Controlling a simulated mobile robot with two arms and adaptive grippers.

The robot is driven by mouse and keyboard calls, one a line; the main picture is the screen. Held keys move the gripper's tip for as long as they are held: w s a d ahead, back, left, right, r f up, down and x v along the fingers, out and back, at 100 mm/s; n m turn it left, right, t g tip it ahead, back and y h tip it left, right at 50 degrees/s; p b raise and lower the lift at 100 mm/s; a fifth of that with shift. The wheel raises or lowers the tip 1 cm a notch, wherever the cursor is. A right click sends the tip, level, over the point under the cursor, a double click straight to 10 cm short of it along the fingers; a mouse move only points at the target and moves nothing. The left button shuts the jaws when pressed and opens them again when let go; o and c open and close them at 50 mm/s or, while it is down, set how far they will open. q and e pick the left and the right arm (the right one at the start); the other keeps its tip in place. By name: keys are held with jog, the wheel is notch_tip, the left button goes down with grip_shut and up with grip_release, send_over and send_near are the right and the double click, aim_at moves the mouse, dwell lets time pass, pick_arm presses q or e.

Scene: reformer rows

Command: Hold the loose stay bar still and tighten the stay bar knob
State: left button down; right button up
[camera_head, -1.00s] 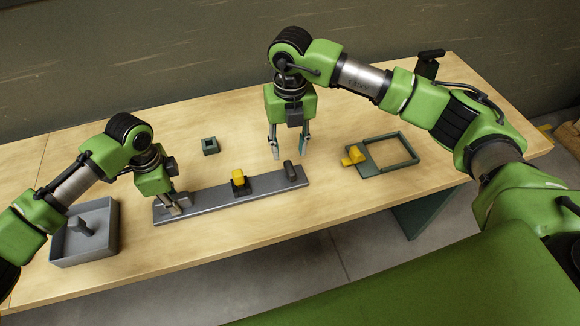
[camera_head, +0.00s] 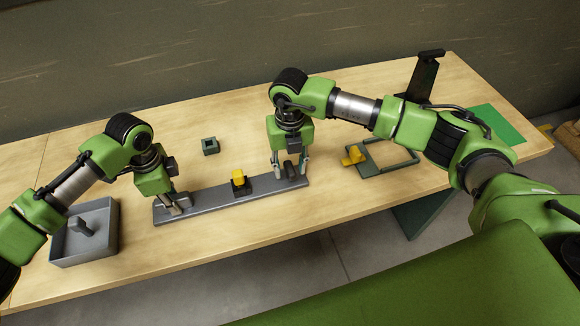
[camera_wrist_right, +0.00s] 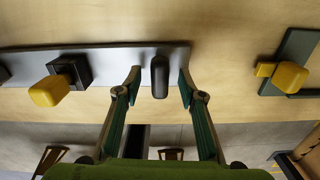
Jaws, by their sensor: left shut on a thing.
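The long grey stay bar (camera_head: 205,203) lies on the wooden table. A yellow knob on a black block (camera_head: 239,184) sits at its middle, also seen in the right wrist view (camera_wrist_right: 50,91). A dark rounded knob (camera_head: 291,171) stands at its right end. My left gripper (camera_head: 175,209) is shut on the bar's left end; its fingers partly hide what they hold. My right gripper (camera_head: 290,168) is open and low over the right end. In the right wrist view, its fingertips stand either side of the dark knob (camera_wrist_right: 160,78), with a gap on both sides.
A grey tray (camera_head: 57,250) with a grey piece in it stands at the left. A small square socket (camera_head: 210,146) lies behind the bar. A dark frame (camera_head: 392,168) with a yellow knob (camera_head: 354,156) lies at the right. A black stand (camera_head: 424,80) and green mat (camera_head: 494,122) are beyond.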

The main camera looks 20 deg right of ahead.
jog(key=shift+f, duration=0.65)
